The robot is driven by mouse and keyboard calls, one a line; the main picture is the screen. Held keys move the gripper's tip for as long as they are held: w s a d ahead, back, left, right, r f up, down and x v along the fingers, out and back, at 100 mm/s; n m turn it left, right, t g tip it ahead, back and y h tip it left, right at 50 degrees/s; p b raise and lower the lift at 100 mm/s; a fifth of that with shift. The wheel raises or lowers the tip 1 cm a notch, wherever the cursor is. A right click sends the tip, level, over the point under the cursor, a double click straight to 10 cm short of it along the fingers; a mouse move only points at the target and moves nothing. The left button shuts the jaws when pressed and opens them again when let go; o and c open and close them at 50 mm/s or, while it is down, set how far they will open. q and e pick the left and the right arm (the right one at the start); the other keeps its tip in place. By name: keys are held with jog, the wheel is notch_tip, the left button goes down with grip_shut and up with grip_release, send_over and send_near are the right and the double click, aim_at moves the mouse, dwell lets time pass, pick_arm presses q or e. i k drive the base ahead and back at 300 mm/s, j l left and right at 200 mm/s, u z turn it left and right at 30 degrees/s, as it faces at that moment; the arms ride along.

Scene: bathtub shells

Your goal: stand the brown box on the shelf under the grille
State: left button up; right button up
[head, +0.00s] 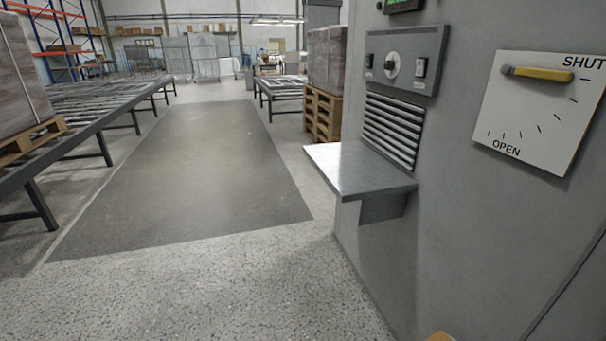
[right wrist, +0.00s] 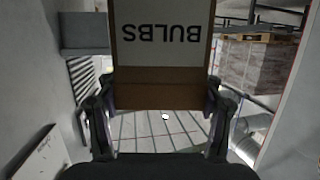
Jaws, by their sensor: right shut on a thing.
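The brown box (right wrist: 158,88) fills the upper middle of the right wrist view. Its white label reads BULBS, upside down in that view. My right gripper (right wrist: 160,96) is shut on the box, one finger on each side. In the head view only a small corner of brown cardboard (head: 440,337) shows at the bottom edge. The grey metal shelf (head: 360,170) juts from the machine wall and its top is empty. The slatted grille (head: 392,130) is just above it. Shelf (right wrist: 86,32) and grille (right wrist: 82,76) also show left of the box in the right wrist view. My left gripper is not in view.
A control panel (head: 405,58) with a knob is above the grille. A white plate with a yellow lever (head: 540,74), marked SHUT and OPEN, is to the right. A roller conveyor (head: 80,110) runs along the left. The floor (head: 200,290) left of the shelf is clear.

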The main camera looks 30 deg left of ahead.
aim_at(347, 162)
jog(key=i+j+u, duration=0.3)
jog(key=i+u, duration=0.2)
jog(key=i+j+u, duration=0.1)
jog(key=i+u, duration=0.35)
